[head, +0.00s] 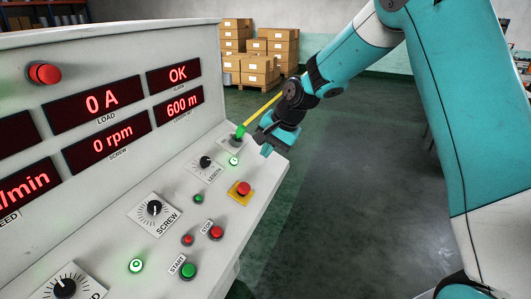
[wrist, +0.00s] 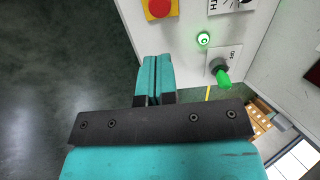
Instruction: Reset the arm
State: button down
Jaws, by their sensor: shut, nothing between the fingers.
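My arm reaches in from the right in the head view, and my gripper (head: 267,150) is over the far right end of the control panel (head: 220,208). In the wrist view my gripper's teal fingers (wrist: 154,62) are pressed together with nothing between them. A green-handled selector switch (head: 240,131) stands beside the gripper at the panel's far end. It also shows in the wrist view (wrist: 222,75), to the right of the fingers and apart from them in the picture.
A lit green lamp (head: 234,161), a LENGTH knob (head: 205,162) and a red emergency button on yellow (head: 243,188) are close to the gripper. Upright displays (head: 95,105) stand behind the panel. Stacked boxes (head: 258,68) are at the back. The floor (head: 345,190) to the right is clear.

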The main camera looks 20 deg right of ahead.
jog(key=s+a+r+n+g+b, duration=0.1)
jog(key=s+a+n, duration=0.2)
jog(key=s, duration=0.7)
jog(key=s+a+r+n+g+b, duration=0.1)
jog(key=s+a+n+b, duration=0.1)
jog(key=s+a+n, duration=0.2)
jog(key=s+a+r+n+g+b, duration=0.1)
jog(key=s+n, duration=0.7)
jog(key=s, duration=1)
jog(key=shift+s+a+r+g+b, duration=0.3)
jog(key=shift+a+b, duration=0.3)
jog(key=shift+a, duration=0.65)
